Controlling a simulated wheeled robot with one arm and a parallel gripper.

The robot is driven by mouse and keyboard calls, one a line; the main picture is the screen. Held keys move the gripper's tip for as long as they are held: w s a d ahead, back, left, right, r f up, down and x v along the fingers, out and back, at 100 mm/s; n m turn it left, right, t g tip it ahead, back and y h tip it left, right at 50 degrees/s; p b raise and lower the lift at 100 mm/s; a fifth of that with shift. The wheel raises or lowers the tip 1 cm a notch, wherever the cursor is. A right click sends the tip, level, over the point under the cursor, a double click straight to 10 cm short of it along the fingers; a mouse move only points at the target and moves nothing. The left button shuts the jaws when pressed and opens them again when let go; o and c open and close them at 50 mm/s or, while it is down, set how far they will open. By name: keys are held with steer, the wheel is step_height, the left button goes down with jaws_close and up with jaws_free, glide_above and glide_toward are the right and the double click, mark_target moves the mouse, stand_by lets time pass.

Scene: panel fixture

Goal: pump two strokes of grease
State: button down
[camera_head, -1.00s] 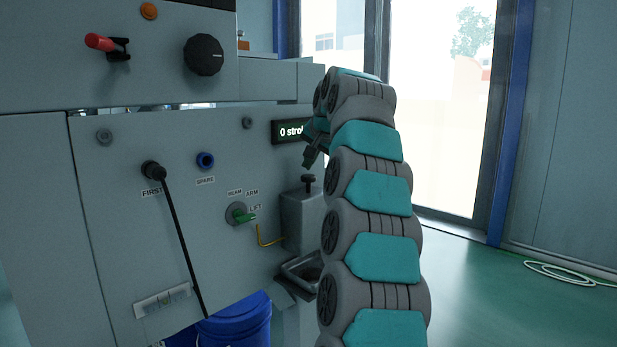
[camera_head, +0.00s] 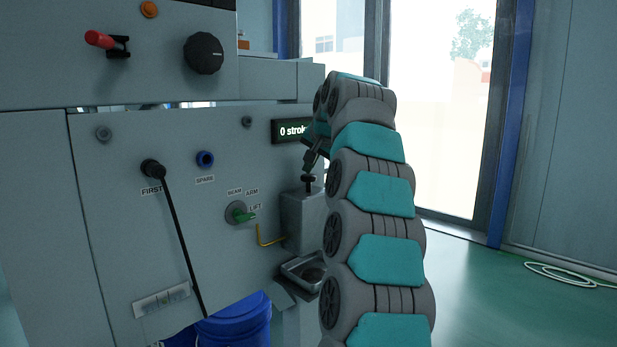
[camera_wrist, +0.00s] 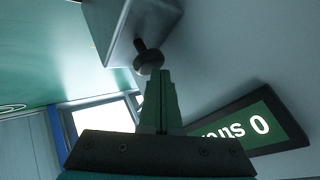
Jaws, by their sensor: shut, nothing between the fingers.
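The grease pump is a grey box (camera_head: 301,222) on the panel's right side, with a dark plunger knob (camera_head: 308,181) on top. The wrist view also shows the knob (camera_wrist: 149,60) on its short stem, with the box (camera_wrist: 135,22) beyond it. My gripper (camera_head: 312,168) is shut and empty, its fingertips just above the knob. In the wrist view the shut fingers (camera_wrist: 157,82) point at the knob; I cannot tell whether they touch it. A display (camera_head: 291,130) reads "0 strok...", the rest hidden by my arm. It also shows in the wrist view (camera_wrist: 250,130).
A metal tray (camera_head: 302,271) sits below the pump. The floor to the right is open, with a coiled hose (camera_head: 570,275).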

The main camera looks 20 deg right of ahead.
mark_target(309, 176)
steer(key=shift+f+b, duration=0.7)
steer(key=shift+f, duration=0.4)
stand_by(0.8)
steer(key=shift+r, duration=0.2)
steer(key=shift+r+p, duration=1.5)
steer(key=shift+p, duration=0.05)
steer(key=shift+r, duration=0.1)
step_height(309, 176, up, 3)
steer(key=p, duration=0.2)
steer(key=shift+p, duration=0.4)
steer(key=shift+r+p, duration=0.35)
steer(key=shift+r, duration=0.6)
